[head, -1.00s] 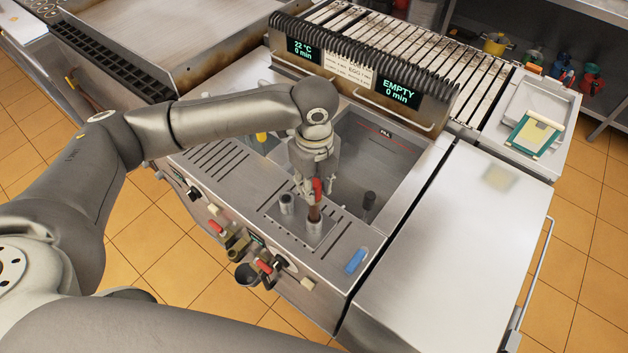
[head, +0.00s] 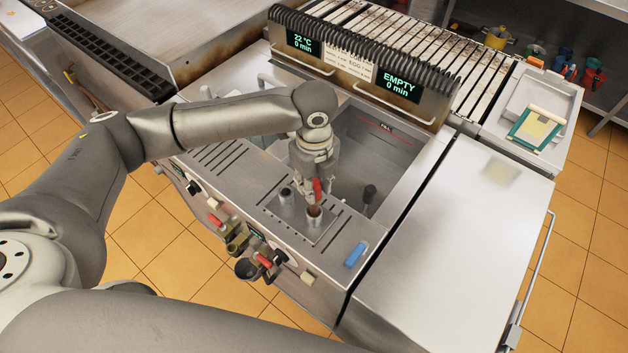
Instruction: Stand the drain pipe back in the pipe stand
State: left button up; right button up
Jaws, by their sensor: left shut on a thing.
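My left gripper (head: 316,184) is over the front deck of the fryer, pointing down and shut on the drain pipe. The drain pipe (head: 314,209) shows as a short brown piece below the fingers, with a red part (head: 317,190) at the gripper. Its lower end is at the mouth of the right-hand metal tube of the pipe stand (head: 314,224); it looks to be inside, but how deep is hidden. A second upright tube (head: 287,196) with a dark top stands just left of it. My right gripper is not in view.
The open vat (head: 375,150) lies behind the stand, with a dark upright post (head: 369,194) near its front. A blue object (head: 356,254) lies on the deck to the right. Red-handled valves (head: 266,258) stick out from the front panel. The right-hand steel top (head: 460,220) is clear.

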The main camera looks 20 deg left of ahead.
pick_arm(q)
jog(key=o, duration=1.1)
jog(key=shift+r, duration=0.1)
notch_tip(320, 180, up, 12)
jog(key=shift+f, duration=0.1)
